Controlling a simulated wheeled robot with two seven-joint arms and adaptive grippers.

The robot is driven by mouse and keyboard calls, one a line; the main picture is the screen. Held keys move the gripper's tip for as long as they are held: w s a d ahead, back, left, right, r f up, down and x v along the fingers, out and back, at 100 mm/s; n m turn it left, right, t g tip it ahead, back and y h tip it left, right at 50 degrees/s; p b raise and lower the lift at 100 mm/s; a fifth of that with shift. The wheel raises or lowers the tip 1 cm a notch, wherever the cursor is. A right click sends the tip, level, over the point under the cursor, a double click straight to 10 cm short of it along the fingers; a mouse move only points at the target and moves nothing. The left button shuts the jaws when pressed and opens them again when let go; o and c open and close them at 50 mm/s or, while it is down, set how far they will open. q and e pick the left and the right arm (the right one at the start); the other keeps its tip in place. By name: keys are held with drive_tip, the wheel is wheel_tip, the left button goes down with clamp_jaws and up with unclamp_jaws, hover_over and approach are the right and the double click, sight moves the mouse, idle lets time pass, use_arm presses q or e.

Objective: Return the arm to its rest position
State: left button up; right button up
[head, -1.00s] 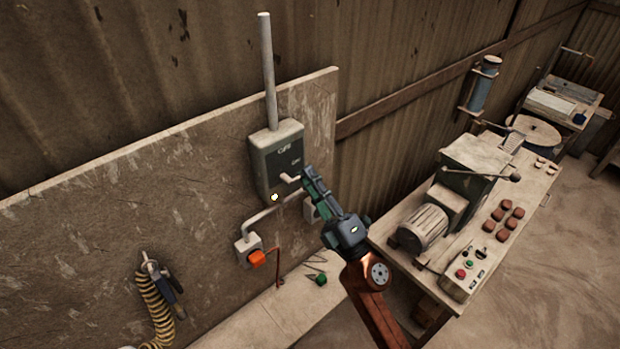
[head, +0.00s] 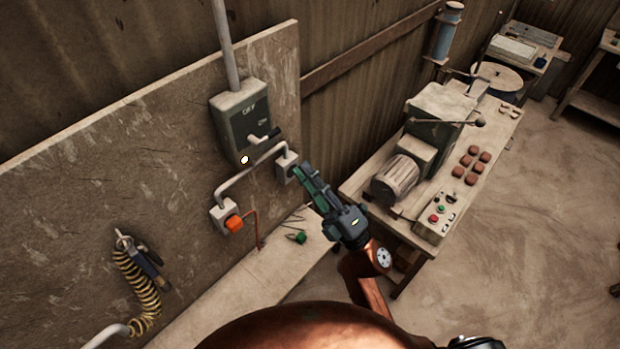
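My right gripper (head: 303,174) is in the middle of the head view, at the end of a copper-coloured arm. Its green and dark fingers point up and left towards the board. The fingers lie close together in the picture, but the angle hides whether there is a gap. I see nothing held at the fingertips. A grey switch box (head: 231,112) marked OFF and ON is on the board, up and left of the fingertips. Its pale lever (head: 258,140) sticks out near the ON mark, apart from the gripper. My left gripper is not in view.
A small grey box (head: 288,167) on the conduit is very close to the fingertips in the picture. A machine bench (head: 372,200) stands right. Open floor (head: 545,200) lies beyond it.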

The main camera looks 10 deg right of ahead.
drive_tip(key=shift+s+d+f, duration=0.35)
drive_tip(key=shift+s+f, duration=0.05)
drive_tip(key=shift+s, duration=0.1)
drive_tip(key=shift+d, duration=0.1)
